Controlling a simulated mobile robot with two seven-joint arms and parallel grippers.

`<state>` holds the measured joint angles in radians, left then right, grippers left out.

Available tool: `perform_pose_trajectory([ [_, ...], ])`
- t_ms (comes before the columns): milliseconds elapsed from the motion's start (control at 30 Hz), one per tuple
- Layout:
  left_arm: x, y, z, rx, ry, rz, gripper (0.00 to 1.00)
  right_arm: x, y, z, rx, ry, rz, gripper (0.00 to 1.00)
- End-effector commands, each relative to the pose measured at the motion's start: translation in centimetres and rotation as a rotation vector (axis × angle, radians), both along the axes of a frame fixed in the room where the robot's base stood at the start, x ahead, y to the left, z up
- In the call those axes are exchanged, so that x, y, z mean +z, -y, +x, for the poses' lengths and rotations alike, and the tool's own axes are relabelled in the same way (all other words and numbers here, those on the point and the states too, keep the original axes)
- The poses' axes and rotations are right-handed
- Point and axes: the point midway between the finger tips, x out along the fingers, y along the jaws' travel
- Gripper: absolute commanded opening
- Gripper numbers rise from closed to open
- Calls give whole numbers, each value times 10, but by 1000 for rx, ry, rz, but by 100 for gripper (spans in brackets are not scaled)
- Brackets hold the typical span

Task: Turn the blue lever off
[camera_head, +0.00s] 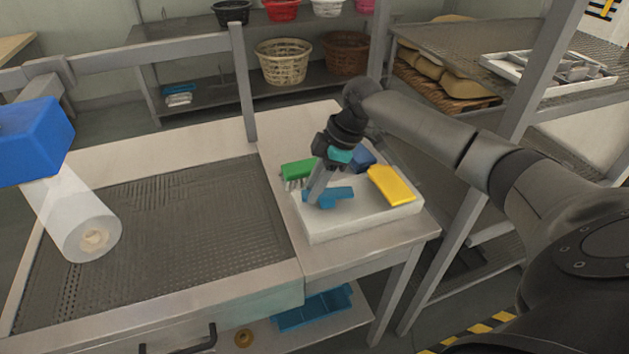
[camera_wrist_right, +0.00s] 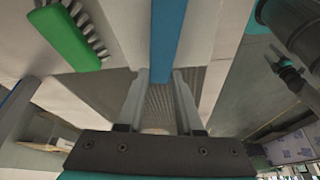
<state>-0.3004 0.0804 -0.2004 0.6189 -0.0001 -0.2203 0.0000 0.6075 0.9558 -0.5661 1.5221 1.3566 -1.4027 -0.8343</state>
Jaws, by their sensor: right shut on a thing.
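My right gripper (camera_head: 314,188) comes down over a white tray-like block (camera_head: 360,222) on the right part of the bench. Its fingers are around a light-blue, handle-shaped piece (camera_head: 341,194) that lies on the block. In the right wrist view, my right gripper (camera_wrist_right: 160,80) has a straight blue bar (camera_wrist_right: 166,38) between its fingers. I cannot tell for sure whether this piece is the blue lever; no other lever shows clearly. My left gripper is not in view.
A green brush (camera_head: 298,169), a dark-blue piece (camera_head: 363,158) and a yellow piece (camera_head: 391,186) are close to the gripper. A blue housing with a clear cylinder (camera_head: 80,225) stands at left. The perforated basin (camera_head: 170,225) is empty. A shelf rack stands at right.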

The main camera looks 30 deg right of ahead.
Motion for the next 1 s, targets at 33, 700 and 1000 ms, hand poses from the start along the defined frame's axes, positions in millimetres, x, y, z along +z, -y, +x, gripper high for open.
perform_pose_trajectory([
  [33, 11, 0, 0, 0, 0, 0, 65, 4, 0, 0, -22, -4, 1, 0],
  [700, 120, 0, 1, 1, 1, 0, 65, 7, 9, 10, -546, -3, 2, 0],
  [1000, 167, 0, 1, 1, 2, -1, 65, 6, 15, 14, -826, -3, 3, 0],
])
